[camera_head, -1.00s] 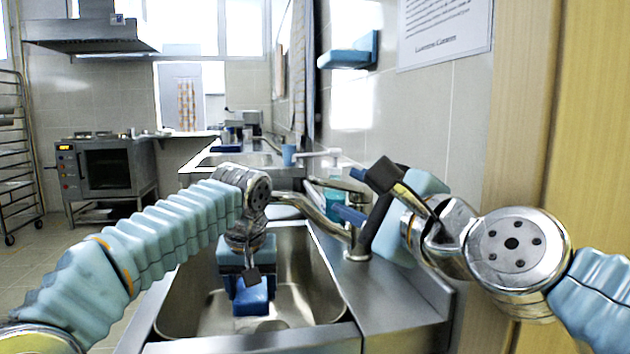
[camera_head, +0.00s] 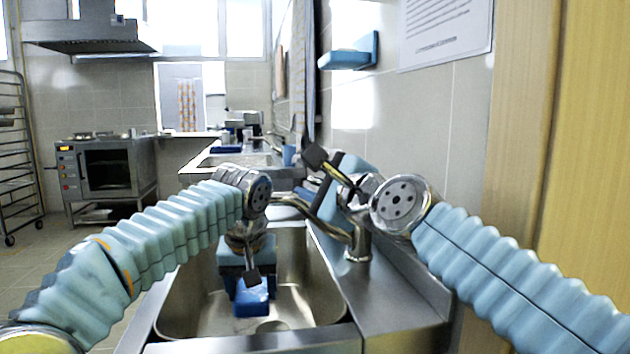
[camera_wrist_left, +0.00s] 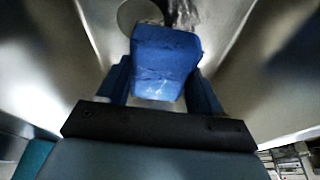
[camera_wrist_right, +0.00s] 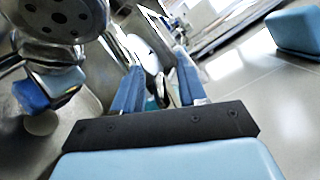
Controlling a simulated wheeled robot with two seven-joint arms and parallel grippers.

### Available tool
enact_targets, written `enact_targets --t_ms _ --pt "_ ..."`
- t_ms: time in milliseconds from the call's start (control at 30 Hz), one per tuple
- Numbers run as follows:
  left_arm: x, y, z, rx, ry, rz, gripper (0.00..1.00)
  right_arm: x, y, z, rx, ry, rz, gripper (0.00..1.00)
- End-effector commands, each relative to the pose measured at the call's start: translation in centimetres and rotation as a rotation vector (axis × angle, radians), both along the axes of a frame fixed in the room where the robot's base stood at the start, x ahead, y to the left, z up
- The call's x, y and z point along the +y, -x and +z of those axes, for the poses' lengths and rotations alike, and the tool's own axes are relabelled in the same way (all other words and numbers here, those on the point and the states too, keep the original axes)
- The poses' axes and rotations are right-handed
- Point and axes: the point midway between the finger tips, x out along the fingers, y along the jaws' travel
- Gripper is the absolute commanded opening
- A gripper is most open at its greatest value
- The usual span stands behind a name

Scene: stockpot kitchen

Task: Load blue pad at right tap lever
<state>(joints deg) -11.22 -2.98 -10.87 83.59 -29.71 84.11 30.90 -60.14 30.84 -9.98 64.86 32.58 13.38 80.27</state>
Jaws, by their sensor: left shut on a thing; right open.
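My left gripper (camera_head: 252,282) points down into the sink basin (camera_head: 315,290) and is shut on the blue pad (camera_head: 251,302). In the left wrist view the pad (camera_wrist_left: 165,62) sits between the two blue fingers, above the basin floor. My right gripper (camera_head: 312,190) is open above and behind the curved tap spout (camera_head: 318,224), near the wall. In the right wrist view its fingers (camera_wrist_right: 157,85) are apart, with blurred bright and dark shapes between and beyond them. I cannot make out the right tap lever; my right gripper covers the area behind the tap.
The tap base (camera_head: 358,243) stands on the steel counter to the right of the basin. A light-blue wall-mounted fixture (camera_head: 348,52) is above. A second sink counter (camera_head: 235,160) runs further back. An oven (camera_head: 105,165) stands at the far left.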

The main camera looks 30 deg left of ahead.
Motion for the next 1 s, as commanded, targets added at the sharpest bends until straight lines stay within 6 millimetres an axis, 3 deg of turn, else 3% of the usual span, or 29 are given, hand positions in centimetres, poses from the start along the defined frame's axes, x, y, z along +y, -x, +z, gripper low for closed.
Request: enact_targets --t_ms 100,400,933,967,1000 --pt "0.0 0.0 0.01 0.0 0.0 0.0 0.41 -0.02 0.01 0.0 0.0 0.0 0.0 0.41" --pt "0.0 0.0 0.01 0.0 0.0 0.0 0.41 -0.04 0.02 0.01 0.001 -0.001 0.0 0.0" --pt "0.0 0.0 0.01 0.0 0.0 0.0 0.41 -0.17 -0.17 0.53 0.001 -0.002 0.0 0.0" --pt "0.0 0.0 0.01 0.0 0.0 0.0 0.41 -0.17 -0.17 0.52 0.0 -0.001 0.0 0.21" --pt "0.0 0.0 0.01 0.0 0.0 0.0 0.41 -0.17 -0.18 0.52 0.0 -0.001 0.0 0.27"
